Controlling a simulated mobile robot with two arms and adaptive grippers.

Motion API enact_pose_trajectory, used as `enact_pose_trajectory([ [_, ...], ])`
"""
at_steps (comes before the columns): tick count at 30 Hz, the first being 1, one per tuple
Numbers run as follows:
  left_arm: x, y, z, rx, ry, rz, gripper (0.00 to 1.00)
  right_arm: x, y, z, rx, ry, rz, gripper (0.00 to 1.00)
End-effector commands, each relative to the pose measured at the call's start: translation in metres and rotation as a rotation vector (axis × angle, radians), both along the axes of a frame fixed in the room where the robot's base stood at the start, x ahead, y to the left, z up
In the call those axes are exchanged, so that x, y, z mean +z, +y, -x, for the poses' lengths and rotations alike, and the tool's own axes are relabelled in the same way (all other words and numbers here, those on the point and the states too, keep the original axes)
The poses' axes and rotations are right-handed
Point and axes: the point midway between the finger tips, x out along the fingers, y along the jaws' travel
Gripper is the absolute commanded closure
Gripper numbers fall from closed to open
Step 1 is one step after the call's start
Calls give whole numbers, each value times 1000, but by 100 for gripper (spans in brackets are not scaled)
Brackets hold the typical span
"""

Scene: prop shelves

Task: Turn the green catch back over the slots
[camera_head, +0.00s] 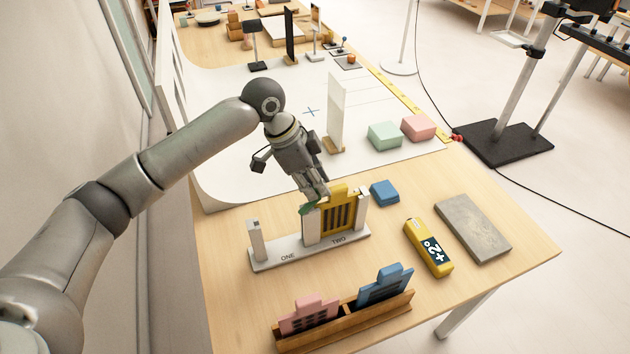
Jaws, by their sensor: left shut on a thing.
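A white rack (277,262) stands on the wooden table, with slots marked ONE and TWO between upright posts. A yellow plate (345,195) with dark bars stands in slot TWO; slot ONE is empty. The green catch (306,209) is at the top of the middle post, partly hidden by my left gripper (314,198). That gripper reaches down from above and is shut on the catch. How the catch is turned over the slots is hard to tell. My right gripper is not in view.
A wooden holder (352,328) with a pink plate (309,316) and a blue plate (385,286) stands in front. A blue block (384,193), a yellow "+2°" block (428,248) and a grey slab (473,228) lie to the right. A white upright panel (336,112) stands behind.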

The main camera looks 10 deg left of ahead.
Motion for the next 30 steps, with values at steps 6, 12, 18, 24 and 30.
enact_pose_trajectory([
  [6,4,-1,0,-47,1,0,100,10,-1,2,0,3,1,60],
  [12,2,-3,1,-121,0,1,100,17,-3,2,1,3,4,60],
  [18,1,-3,0,-127,-1,2,100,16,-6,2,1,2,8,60],
  [24,1,-3,0,-127,-2,1,62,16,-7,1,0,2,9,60],
  [30,1,-3,1,-126,-1,1,55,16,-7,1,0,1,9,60],
])
